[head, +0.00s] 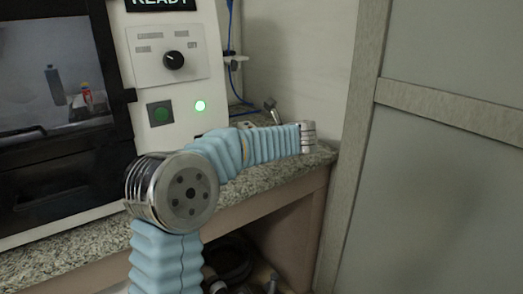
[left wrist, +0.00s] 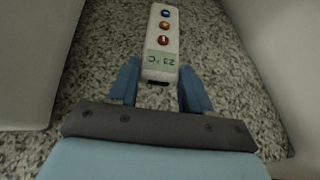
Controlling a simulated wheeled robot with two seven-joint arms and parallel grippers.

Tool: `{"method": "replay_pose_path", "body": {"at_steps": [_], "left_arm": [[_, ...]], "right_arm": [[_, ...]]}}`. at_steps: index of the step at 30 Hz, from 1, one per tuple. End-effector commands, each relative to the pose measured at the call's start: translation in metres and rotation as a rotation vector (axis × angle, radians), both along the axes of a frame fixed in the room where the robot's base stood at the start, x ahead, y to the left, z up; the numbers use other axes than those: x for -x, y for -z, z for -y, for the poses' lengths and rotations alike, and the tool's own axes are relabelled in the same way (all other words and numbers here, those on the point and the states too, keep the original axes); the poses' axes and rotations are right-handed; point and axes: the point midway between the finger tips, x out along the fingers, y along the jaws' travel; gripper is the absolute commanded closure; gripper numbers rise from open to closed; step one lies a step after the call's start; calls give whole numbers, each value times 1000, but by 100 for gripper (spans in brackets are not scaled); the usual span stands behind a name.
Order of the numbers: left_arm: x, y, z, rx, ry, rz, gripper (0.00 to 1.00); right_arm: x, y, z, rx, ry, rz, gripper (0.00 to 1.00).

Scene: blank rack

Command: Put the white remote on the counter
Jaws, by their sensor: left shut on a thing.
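The white remote (left wrist: 161,45) shows in the left wrist view, with blue, orange and red buttons and a small display reading near its lower end. My left gripper (left wrist: 160,80) has its two blue fingers on either side of the remote's near end and is shut on it. The speckled granite counter (left wrist: 100,50) lies behind the remote; I cannot tell whether they touch. In the head view the counter (head: 275,170) runs below the machine, and my blue-sleeved arm crosses in front of it. The left gripper's fingers and the remote cannot be made out there. My right gripper is not in view.
A white machine (head: 165,90) with a dark window, a knob and a lit green light stands on the counter at left. A grey panelled door or cabinet (head: 440,190) closes off the right. Blue cables (head: 236,85) hang behind. Pale walls flank the remote in the wrist view.

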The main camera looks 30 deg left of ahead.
Motion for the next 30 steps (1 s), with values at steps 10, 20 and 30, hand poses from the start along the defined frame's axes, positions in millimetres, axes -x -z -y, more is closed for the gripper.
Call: {"method": "replay_pose_path", "body": {"at_steps": [10,20,30], "left_arm": [[0,43,0,-1,0,0,85],[0,47,0,0,0,1,85],[0,47,0,0,0,1,26]], "right_arm": [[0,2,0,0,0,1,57],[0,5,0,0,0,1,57],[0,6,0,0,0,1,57]]}}
